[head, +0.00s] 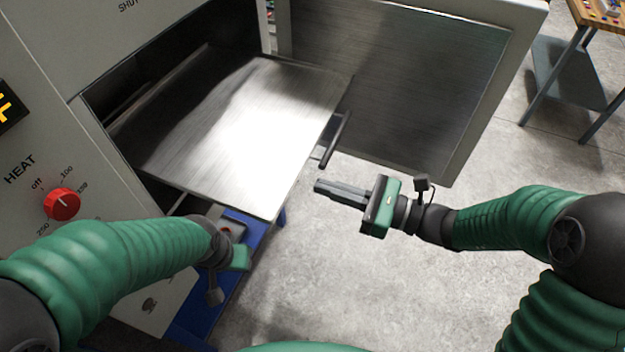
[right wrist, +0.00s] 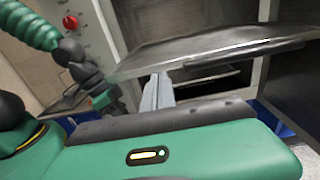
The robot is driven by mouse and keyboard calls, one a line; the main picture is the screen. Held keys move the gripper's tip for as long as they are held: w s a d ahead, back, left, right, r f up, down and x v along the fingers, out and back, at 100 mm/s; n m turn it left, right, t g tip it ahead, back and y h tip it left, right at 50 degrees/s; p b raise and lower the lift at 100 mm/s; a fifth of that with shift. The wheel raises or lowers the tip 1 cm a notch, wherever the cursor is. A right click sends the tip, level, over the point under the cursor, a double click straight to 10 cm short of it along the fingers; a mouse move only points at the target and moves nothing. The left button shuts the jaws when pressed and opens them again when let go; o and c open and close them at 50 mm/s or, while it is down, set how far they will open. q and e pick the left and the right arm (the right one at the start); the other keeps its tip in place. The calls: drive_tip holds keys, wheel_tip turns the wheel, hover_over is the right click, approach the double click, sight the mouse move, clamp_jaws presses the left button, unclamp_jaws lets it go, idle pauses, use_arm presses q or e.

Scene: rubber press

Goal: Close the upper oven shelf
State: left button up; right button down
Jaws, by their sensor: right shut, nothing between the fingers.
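The upper oven shelf (head: 235,130) is a flat brushed-metal plate pulled well out of the oven opening, with a dark bar handle (head: 335,138) on its front edge. It also shows in the right wrist view (right wrist: 205,45), above and beyond my fingers. My right gripper (head: 318,187) is shut and empty, in front of the shelf and apart from it, just below the handle in the head view. My left gripper (head: 222,222) is at the shelf's near left side, by the oven front; its fingers are mostly hidden, so its state is unclear.
The oven door (head: 400,75) stands wide open behind the shelf. The oven's control panel has a red heat knob (head: 62,204). A blue frame (head: 205,300) is below the shelf. A wooden-topped table (head: 600,14) stands at the upper right. The grey floor (head: 400,280) in front is clear.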

sight(298, 179)
drive_tip(key=shift+x, duration=1.1)
drive_tip(key=shift+s+a+r, duration=0.1)
drive_tip(key=shift+a+r, duration=0.05)
drive_tip(key=shift+a, duration=0.55)
